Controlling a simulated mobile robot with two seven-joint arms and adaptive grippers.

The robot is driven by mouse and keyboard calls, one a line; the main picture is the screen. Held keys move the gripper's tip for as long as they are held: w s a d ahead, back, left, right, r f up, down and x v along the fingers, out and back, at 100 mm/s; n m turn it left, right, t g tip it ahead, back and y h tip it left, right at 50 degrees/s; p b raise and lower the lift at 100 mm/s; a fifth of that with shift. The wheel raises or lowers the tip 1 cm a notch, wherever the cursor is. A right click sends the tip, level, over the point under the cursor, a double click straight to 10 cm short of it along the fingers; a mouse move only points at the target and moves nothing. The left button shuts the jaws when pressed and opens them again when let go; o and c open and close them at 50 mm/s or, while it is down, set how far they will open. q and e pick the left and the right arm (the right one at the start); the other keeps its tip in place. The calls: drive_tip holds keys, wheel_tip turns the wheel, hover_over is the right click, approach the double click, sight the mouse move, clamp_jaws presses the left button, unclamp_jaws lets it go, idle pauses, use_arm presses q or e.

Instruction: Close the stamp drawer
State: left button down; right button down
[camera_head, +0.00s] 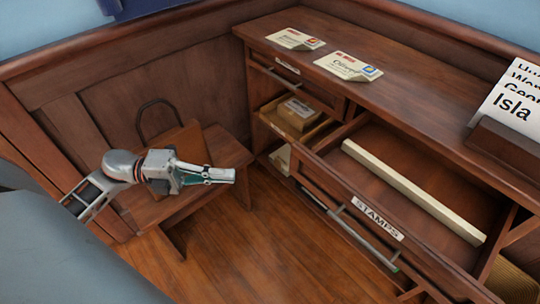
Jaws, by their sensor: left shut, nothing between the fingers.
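The stamp drawer (330,198), a wooden drawer with a white STAMPS label (377,217) on its front, stands pulled out of the desk. Its front faces down and left, with a long metal handle (350,228) on it. A long pale bar (412,190) lies inside the drawer. My left gripper (234,174) is shut and empty. In the picture it is to the left of the drawer's near left end, apart from it and in front of the wooden bench. My right gripper is not in view.
The desk top (400,85) holds two envelopes, one here (348,66), and a card holder (505,145) reading Isla. An open compartment with a small box (298,107) is left of the drawer. A bench (225,152) stands left; bare floor (235,255) is in front.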

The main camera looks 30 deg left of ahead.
use_arm(q)
approach(298, 169)
drive_tip(key=w+d, duration=0.1)
drive_tip(key=d, duration=0.4)
drive_tip(key=shift+w+r+b, duration=0.1)
drive_tip(key=shift+w+b, duration=0.2)
drive_tip(key=shift+w, duration=0.35)
drive_tip(key=shift+w+d, duration=0.1)
drive_tip(key=shift+w, duration=0.1)
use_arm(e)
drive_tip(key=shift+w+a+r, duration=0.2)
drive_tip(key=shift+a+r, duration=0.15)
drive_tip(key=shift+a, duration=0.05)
